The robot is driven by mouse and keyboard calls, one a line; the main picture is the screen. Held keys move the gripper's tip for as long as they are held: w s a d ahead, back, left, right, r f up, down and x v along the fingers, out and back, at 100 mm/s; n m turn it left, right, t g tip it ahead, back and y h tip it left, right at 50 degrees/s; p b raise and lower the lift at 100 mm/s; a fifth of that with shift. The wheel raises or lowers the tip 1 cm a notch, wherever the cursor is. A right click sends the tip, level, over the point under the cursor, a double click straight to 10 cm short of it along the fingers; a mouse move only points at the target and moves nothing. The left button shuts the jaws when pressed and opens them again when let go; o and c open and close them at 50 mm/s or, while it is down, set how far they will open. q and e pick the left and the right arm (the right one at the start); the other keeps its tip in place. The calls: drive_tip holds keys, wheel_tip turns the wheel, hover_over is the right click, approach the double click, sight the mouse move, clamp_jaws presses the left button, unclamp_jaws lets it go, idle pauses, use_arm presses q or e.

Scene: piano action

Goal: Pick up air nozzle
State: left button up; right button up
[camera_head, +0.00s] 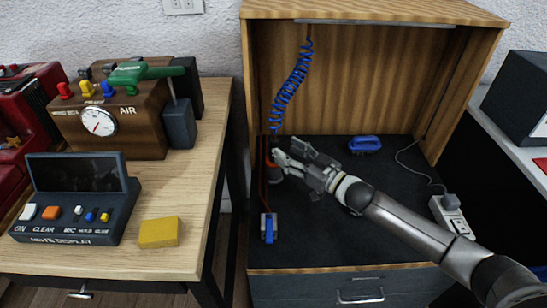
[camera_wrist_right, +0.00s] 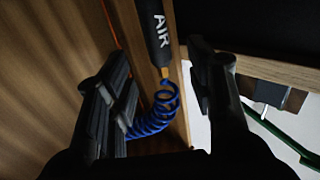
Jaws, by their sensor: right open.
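A blue coiled hose (camera_head: 290,88) hangs from the top of the wooden cabinet, down its left side. In the right wrist view the hose (camera_wrist_right: 153,113) joins, by a small orange fitting, a black cylinder marked AIR (camera_wrist_right: 158,30), which looks like the air nozzle. My right gripper (camera_head: 284,153) is open, its tips just below and right of the hose's lower end in the head view. In the wrist view, the cylinder shows between and beyond the two fingers; I see no contact. The cylinder is hard to make out in the head view. My left gripper is not in view.
A blue tool (camera_head: 365,144) and a blue-grey tool (camera_head: 268,228) lie on the dark cabinet floor. A power strip (camera_head: 452,215) is at the right. The left table (camera_head: 190,230) holds several devices.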

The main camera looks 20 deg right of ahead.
sight(277, 145)
drive_tip(key=shift+x, duration=0.9)
drive_tip(key=b+x, duration=0.1)
drive_tip(key=x, duration=0.3)
drive_tip(key=shift+f, duration=0.1)
drive_tip(key=shift+w+a, duration=0.15)
drive_tip(key=shift+w, duration=0.15)
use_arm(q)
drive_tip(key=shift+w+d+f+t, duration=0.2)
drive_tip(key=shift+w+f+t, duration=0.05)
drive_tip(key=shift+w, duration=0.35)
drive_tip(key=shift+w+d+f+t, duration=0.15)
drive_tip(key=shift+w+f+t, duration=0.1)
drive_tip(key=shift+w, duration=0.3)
use_arm(e)
clamp_jaws()
